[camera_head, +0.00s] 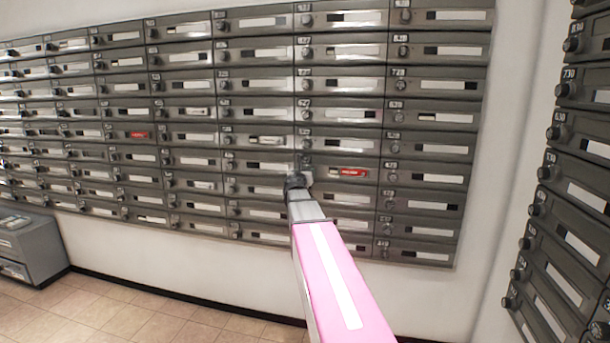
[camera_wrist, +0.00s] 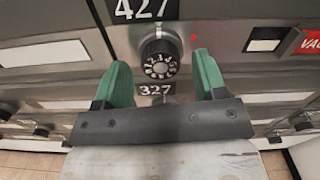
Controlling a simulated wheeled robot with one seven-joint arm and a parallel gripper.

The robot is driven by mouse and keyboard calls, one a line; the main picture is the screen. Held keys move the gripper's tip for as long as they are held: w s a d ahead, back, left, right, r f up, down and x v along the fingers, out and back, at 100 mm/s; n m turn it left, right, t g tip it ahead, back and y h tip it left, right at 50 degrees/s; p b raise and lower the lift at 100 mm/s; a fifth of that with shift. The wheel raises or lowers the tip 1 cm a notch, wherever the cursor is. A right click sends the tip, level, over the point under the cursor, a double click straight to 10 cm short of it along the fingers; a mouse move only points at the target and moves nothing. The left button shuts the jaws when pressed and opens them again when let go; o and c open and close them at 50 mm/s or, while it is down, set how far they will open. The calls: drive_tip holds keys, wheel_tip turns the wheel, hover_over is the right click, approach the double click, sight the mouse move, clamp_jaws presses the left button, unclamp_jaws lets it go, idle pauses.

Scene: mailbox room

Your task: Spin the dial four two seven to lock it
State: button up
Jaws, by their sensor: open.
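The dial (camera_wrist: 159,62) of mailbox 427 is a round black knob with white numbers, just below the 427 plate (camera_wrist: 142,9) in the wrist view. My gripper (camera_wrist: 158,75) has two green fingers, spread apart, one on each side of the dial's lower part. I see a gap between each finger and the dial, and nothing is held. In the head view my gripper (camera_head: 297,180) is at the mailbox wall, left of a red label (camera_head: 353,173), and it hides the dial there.
A wall of grey mailboxes (camera_head: 250,110) with dials and white label strips fills the head view. A second bank of mailboxes (camera_head: 575,180) stands close on the right. A grey cabinet (camera_head: 35,245) is at the lower left. Tiled floor (camera_head: 130,310) is open below.

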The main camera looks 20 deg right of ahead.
drive_tip(key=shift+w+d, duration=0.2)
drive_tip(key=shift+w, duration=0.05)
drive_tip(key=c, duration=0.9)
drive_tip(key=shift+m, duration=0.4)
